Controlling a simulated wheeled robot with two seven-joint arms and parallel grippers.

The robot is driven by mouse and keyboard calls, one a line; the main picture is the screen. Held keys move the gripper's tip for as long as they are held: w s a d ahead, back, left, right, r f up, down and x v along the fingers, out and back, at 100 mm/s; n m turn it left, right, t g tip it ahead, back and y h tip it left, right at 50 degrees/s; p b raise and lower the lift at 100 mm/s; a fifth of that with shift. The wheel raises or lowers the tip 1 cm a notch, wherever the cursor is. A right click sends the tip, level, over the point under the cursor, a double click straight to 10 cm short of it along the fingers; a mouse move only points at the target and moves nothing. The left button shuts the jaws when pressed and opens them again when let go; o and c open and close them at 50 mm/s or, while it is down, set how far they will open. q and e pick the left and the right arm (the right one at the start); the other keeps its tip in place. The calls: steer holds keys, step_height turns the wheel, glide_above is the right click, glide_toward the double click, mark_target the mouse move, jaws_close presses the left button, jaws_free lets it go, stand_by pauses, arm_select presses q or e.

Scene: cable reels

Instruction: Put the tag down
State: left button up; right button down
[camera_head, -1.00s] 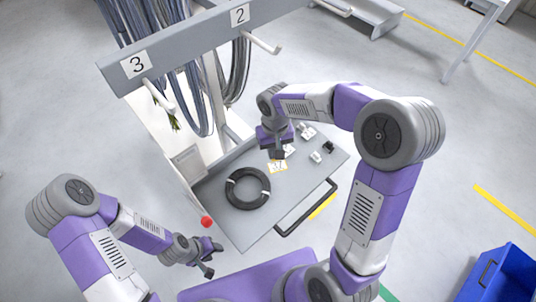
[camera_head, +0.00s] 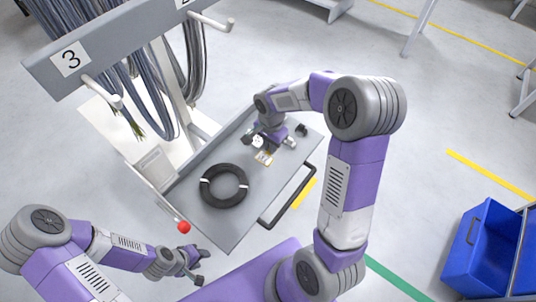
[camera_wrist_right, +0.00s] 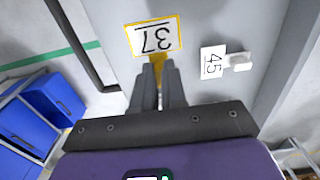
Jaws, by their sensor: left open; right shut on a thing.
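The tag (camera_wrist_right: 153,38) is a white card marked 37 with a yellow border and a yellow tail. My right gripper (camera_wrist_right: 160,72) is shut on its tail. In the head view the tag (camera_head: 264,157) is over the grey cart top, beside the right gripper (camera_head: 266,146); I cannot tell whether it touches the surface. A black cable coil (camera_head: 207,194) with white bands lies on the cart top, left of and nearer than the tag. My left gripper (camera_head: 195,264) is open and empty, low in front of the cart.
A white tag marked 45 (camera_wrist_right: 212,62) lies by a white block (camera_wrist_right: 241,62) on the cart top (camera_head: 225,235). A cable rack (camera_head: 130,40) stands behind left. Blue bins (camera_head: 478,245) are at right.

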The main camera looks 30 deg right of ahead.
steer(key=shift+f+b, duration=0.4)
steer(key=shift+f, duration=1.6)
steer(key=c, duration=1.6)
jaws_free()
steer(key=shift+f, duration=0.15)
steer(key=o, duration=0.4)
steer(key=shift+r, duration=0.2)
step_height(320, 180, up, 12)
steer(key=p, duration=0.3)
